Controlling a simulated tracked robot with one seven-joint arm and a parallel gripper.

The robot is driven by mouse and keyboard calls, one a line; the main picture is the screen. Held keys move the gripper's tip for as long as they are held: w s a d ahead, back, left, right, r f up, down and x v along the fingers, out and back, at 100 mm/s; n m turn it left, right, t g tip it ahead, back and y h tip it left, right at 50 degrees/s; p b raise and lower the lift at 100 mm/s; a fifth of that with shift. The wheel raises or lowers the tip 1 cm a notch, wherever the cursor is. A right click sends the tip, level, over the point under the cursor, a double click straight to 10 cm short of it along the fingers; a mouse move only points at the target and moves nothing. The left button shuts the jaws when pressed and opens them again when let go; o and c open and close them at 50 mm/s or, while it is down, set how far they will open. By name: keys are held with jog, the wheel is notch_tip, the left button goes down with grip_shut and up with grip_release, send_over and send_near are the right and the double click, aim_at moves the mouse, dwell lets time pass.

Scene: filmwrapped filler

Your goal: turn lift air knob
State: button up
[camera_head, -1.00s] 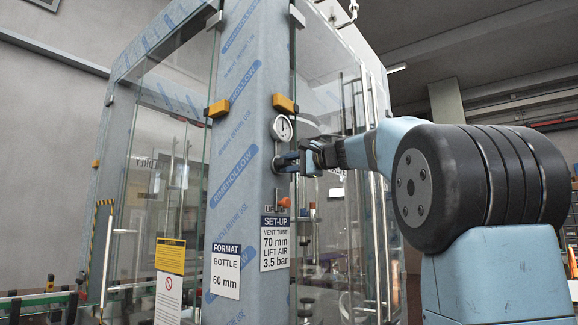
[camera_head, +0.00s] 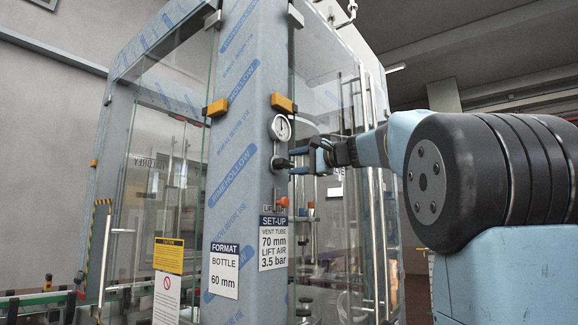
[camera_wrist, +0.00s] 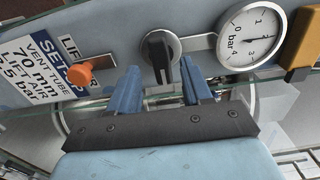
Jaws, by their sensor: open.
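The black lift air knob (camera_head: 279,162) sits on the film-wrapped post, just below the round pressure gauge (camera_head: 280,127). In the wrist view the knob (camera_wrist: 157,52) has a dark grip bar and a metal collar, and the white bar gauge (camera_wrist: 249,36) is to its right. My gripper (camera_head: 302,160) is close to the right of the knob in the head view. The knob appears clear of the fingers.
A set-up sign (camera_head: 273,242) reads vent tube 70 mm, lift air 3.5 bar. An orange button (camera_head: 282,202) sits above it and shows left of the fingers in the wrist view (camera_wrist: 80,75). Yellow-orange blocks (camera_head: 284,103) and glass doors with metal handles flank the post (camera_head: 232,170).

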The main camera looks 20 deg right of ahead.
jog(key=v, duration=1)
jog(key=shift+f, duration=0.15)
jog(key=s+a+f+n+g+h, duration=0.1)
jog(key=s+a+f+g+h, duration=0.2)
jog(key=f, duration=0.5)
jog(key=s+a+f+n+g, duration=0.1)
jog(key=s+a+f+n, duration=0.2)
jog(key=f, duration=0.5)
jog(key=s+a+f+g+h, duration=0.25)
jog(key=s+f, duration=0.25)
jog(key=f, duration=0.3)
jog(key=s+f+n+g+h, duration=0.1)
jog(key=s+f+n+h, duration=0.1)
jog(key=s+f, duration=0.5)
jog(key=s+f+n+g+h, duration=0.1)
jog(key=s+f+n+h, duration=0.2)
jog(key=f, duration=1.3)
jog(key=s+n, duration=0.2)
jog(key=s, duration=0.2)
jog(key=shift+s+a, duration=0.2)
jog(key=shift+s, duration=0.15)
jog(key=shift+g, duration=0.25)
jog(key=shift+c, duration=0.2)
